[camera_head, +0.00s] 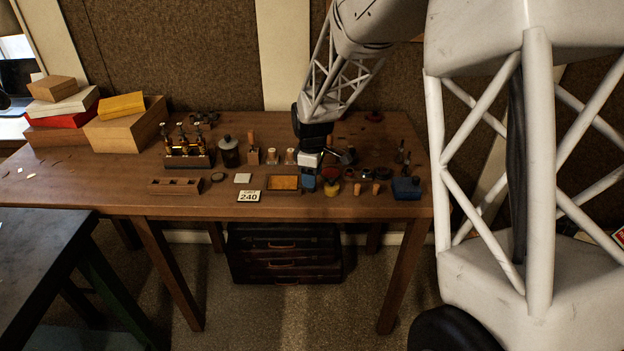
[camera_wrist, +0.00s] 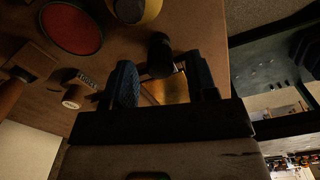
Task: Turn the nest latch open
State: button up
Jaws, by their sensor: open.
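My gripper (camera_head: 309,184) is low over the middle of the wooden bench in the head view. Its two dark blue, textured fingers stand apart in the wrist view (camera_wrist: 164,80). A black rounded knob (camera_wrist: 160,55) shows between the fingertips there, with an amber surface (camera_wrist: 173,88) behind it. I see no clear contact between the fingers and the knob. I cannot tell whether this knob is the nest latch, or which way the latch is turned. A block with several upright brass valves (camera_head: 188,158) stands to the left of my gripper on the bench.
A red-topped round tin (camera_head: 331,174) is close right of my gripper; a red disc (camera_wrist: 72,28) shows in the wrist view. Small bottles and a blue box (camera_head: 406,188) crowd the right.

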jog(key=shift+f, duration=0.8)
jog(key=c, duration=0.9)
